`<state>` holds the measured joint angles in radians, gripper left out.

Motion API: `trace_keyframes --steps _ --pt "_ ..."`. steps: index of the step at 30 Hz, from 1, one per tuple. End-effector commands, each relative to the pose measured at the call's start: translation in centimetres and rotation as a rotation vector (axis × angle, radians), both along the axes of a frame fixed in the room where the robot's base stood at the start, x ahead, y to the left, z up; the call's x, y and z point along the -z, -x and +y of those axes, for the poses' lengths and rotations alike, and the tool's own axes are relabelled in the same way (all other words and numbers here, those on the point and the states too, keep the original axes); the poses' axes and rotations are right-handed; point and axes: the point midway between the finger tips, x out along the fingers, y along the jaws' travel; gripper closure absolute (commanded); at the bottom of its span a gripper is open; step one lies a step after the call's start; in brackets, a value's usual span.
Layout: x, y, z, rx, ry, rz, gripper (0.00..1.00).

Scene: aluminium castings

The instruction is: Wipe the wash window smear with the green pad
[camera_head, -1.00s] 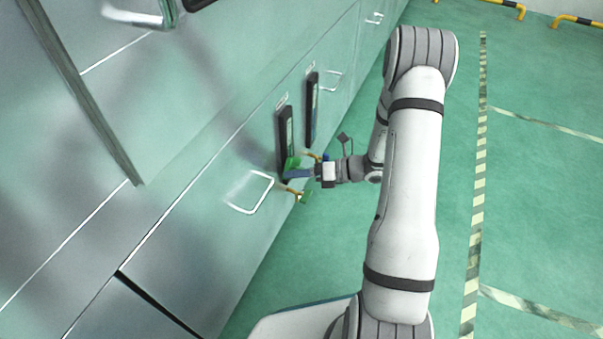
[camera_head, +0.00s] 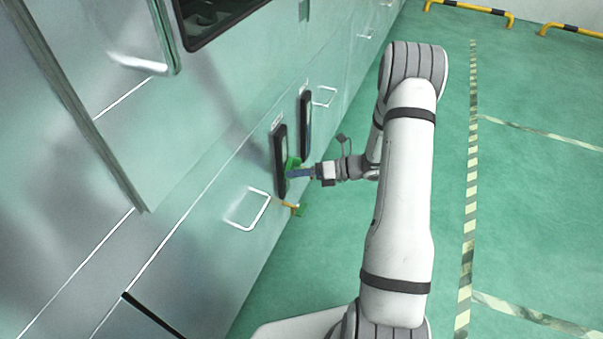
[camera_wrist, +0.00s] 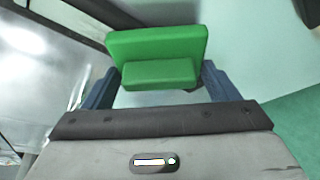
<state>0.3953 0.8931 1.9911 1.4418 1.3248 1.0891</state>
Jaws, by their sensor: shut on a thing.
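The green pad (camera_wrist: 158,45) is a wide green block with a narrower grip block on its near side. My gripper (camera_wrist: 157,84) is shut on that grip block, with a blue finger on each side. I cannot tell whether the pad touches the window. No smear can be made out.
Green floor (camera_head: 535,190) to the right is clear, with a striped line (camera_head: 470,190).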

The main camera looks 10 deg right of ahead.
Motion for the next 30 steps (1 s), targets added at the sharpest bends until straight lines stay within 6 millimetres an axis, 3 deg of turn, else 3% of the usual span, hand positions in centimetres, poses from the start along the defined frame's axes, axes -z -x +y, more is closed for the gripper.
trace_keyframes --steps 2,23,30 --pt "-0.8 0.0 0.1 0.000 -0.001 0.000 0.40" --pt "-0.7 3.3 2.3 0.000 -0.001 0.000 0.40" --pt "-2.4 3.2 2.4 0.000 -0.001 0.000 0.40"
